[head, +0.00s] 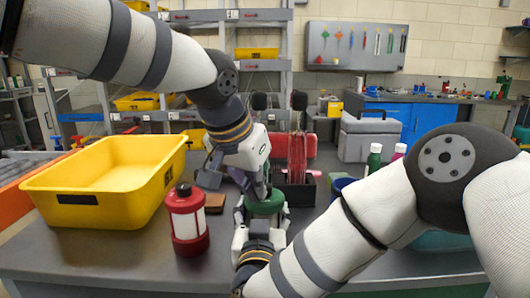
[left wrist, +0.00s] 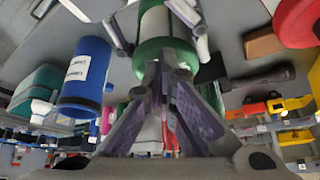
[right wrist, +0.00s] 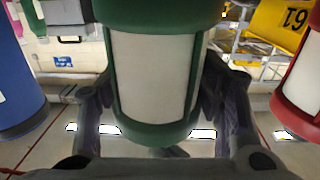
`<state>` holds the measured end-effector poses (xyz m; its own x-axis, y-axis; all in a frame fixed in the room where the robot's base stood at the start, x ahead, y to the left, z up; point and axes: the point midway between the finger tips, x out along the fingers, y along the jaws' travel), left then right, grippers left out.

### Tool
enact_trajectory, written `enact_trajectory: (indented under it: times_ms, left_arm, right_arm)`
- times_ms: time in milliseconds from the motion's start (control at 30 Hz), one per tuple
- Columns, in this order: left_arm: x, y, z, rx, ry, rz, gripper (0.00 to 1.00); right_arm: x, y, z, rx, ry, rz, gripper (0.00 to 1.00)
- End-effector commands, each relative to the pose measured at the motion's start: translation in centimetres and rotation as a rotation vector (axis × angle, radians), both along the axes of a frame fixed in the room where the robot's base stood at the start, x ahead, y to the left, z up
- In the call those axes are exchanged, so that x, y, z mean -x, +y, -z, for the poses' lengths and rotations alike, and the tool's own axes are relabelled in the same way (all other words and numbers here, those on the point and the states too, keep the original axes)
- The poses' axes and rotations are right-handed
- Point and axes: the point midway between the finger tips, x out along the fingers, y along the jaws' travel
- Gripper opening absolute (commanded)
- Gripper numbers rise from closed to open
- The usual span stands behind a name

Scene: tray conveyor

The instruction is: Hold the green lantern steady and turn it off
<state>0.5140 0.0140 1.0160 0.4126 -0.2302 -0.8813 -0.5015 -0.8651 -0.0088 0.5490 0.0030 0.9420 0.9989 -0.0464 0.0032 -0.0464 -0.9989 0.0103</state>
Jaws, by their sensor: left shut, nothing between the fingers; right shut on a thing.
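The green lantern (head: 265,205) has a green cap and base and pale panels. It is mostly hidden between my arms in the head view. The right wrist view shows its pale panel (right wrist: 152,75) close up, with my right gripper (right wrist: 160,100) shut on it, one finger on each side. My left gripper (head: 264,188) is above the lantern. In the left wrist view its fingers (left wrist: 163,72) are together and empty, with their tips at the green cap (left wrist: 166,50). I cannot tell whether they touch it. The switch and whether the lantern is lit are unclear.
A red lantern (head: 187,220) and a brown box (head: 214,203) stand left of the green lantern. A large yellow bin (head: 110,180) is further left. A blue cylinder (left wrist: 85,72) and bottles (head: 374,158) are on the other side. A dark holder with red items (head: 297,165) stands behind.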

Motion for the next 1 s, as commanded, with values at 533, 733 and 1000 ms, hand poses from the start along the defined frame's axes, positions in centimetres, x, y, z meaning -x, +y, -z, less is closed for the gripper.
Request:
enact_trajectory:
  times_ms: [533,733,1000]
  left_arm:
    - [0.0,0.0,-6.1,0.000,-0.001,0.000,0.00]
    - [0.0,0.0,-6.1,0.000,-0.001,-0.001,0.00]
    - [0.0,0.0,-6.1,0.001,-0.002,-0.001,0.00]
  right_arm:
    - [0.0,-0.1,0.3,-0.002,0.006,0.001,0.20]
    - [0.0,-0.1,0.3,-0.001,0.006,0.001,0.20]
    - [0.0,-0.1,0.2,-0.001,0.004,0.002,0.83]
